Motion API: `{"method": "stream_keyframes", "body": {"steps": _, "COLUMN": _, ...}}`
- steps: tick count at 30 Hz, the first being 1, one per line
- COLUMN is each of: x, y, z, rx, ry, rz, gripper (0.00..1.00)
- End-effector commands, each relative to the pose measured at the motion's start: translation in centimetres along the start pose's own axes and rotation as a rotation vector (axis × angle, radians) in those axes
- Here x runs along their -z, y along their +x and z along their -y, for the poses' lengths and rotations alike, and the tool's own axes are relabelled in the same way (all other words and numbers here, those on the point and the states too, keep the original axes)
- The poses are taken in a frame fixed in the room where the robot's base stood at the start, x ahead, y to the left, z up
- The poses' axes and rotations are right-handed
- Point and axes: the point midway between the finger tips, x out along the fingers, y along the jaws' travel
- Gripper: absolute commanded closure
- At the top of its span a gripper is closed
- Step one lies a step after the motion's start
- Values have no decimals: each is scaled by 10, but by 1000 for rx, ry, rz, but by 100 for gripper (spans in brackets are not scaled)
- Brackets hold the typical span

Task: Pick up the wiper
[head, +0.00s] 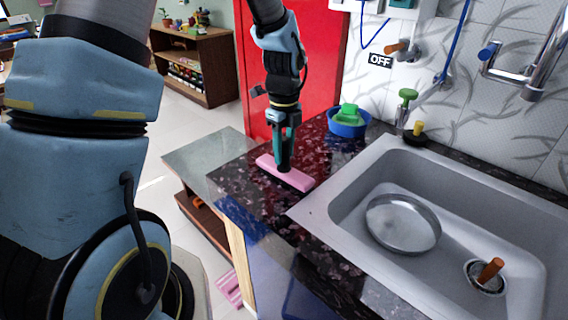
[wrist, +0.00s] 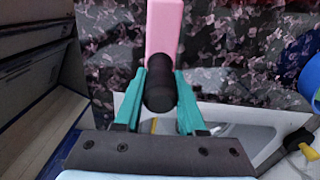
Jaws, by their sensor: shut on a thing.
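The wiper has a flat pink head (head: 286,174) and a dark upright handle. It is at the left end of the dark speckled counter, left of the sink, in the head view. In the wrist view its pink head (wrist: 164,28) is at the top centre and the rounded black handle (wrist: 159,84) points toward the camera. My gripper (head: 285,150) comes down from above with its teal fingers on either side of the handle. The fingers also show in the wrist view (wrist: 159,100), shut on the handle. The head appears to rest on the counter; I cannot tell if there is a small gap.
The grey sink (head: 340,195) holds a round metal pan (head: 403,223). A blue bowl (head: 348,128) with a green item stands behind the wiper. A green-topped brush-like item (head: 407,97) and a faucet (head: 520,65) are by the wall. A red door stands behind.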

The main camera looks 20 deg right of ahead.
Motion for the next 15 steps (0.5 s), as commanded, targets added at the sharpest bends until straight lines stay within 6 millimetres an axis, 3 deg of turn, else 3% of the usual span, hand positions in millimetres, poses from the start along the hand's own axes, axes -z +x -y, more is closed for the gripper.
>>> {"method": "stream_keyframes", "body": {"steps": 5, "x": -1, "y": -10, "z": 1, "rx": 4, "ry": -1, "rz": 1, "gripper": 100}}
{"method": "stream_keyframes", "body": {"steps": 15, "x": -1, "y": -74, "z": 1, "rx": 6, "ry": 0, "rz": 3, "gripper": 100}}
